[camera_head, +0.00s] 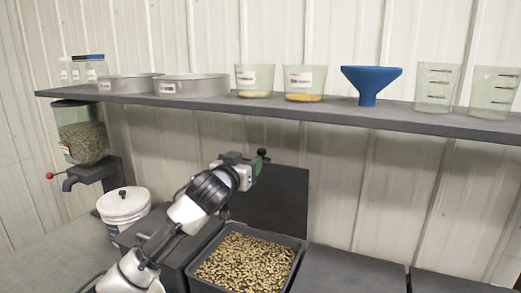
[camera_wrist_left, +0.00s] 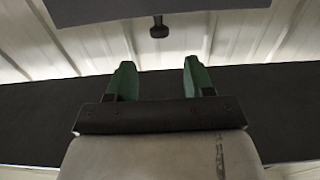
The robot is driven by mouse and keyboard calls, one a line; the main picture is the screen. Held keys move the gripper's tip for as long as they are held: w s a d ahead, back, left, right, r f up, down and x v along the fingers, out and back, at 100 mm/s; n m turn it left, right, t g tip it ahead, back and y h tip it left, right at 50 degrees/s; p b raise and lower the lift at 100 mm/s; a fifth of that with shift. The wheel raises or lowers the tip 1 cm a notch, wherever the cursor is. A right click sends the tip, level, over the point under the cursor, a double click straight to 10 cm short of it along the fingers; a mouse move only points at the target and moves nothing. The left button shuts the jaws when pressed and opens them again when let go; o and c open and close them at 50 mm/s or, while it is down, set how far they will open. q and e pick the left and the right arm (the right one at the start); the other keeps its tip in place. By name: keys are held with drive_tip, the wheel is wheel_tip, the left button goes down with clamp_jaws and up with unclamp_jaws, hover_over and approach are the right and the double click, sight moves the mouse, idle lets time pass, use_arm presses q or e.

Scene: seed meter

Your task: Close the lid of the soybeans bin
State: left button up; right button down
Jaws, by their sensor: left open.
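An open bin (camera_head: 301,262) holds tan seeds with dark marks in the head view; I see no label on it. Its dark lid (camera_head: 287,205) stands raised, nearly upright, at the bin's back. My left gripper (camera_head: 258,162) is at the lid's upper left corner in the head view. In the left wrist view the gripper (camera_wrist_left: 158,78) has its green fingers apart with nothing between them. The lid (camera_wrist_left: 160,10) crosses the top of that view, and a black knob (camera_wrist_left: 159,29) juts from its edge, ahead of the fingertips and apart from them.
Shut dark lids (camera_head: 350,270) lie to the right of the open bin. A white lidded bucket (camera_head: 123,208) and a seed hopper (camera_head: 82,140) are at the left. A shelf (camera_head: 420,120) with pans, cups and a blue funnel (camera_head: 370,80) runs above the lid.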

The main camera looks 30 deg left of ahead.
sight(260, 152)
use_arm(q)
drive_tip(key=w+p, duration=0.2)
drive_tip(key=w, duration=0.5)
drive_tip(key=shift+a, duration=0.15)
drive_tip(key=shift+w, duration=0.5)
use_arm(e)
wheel_tip(260, 152, up, 3)
drive_tip(key=shift+w+d+r, duration=0.1)
drive_tip(key=shift+w+d, duration=0.05)
use_arm(q)
clamp_jaws()
use_arm(e)
drive_tip(key=shift+s, duration=0.3)
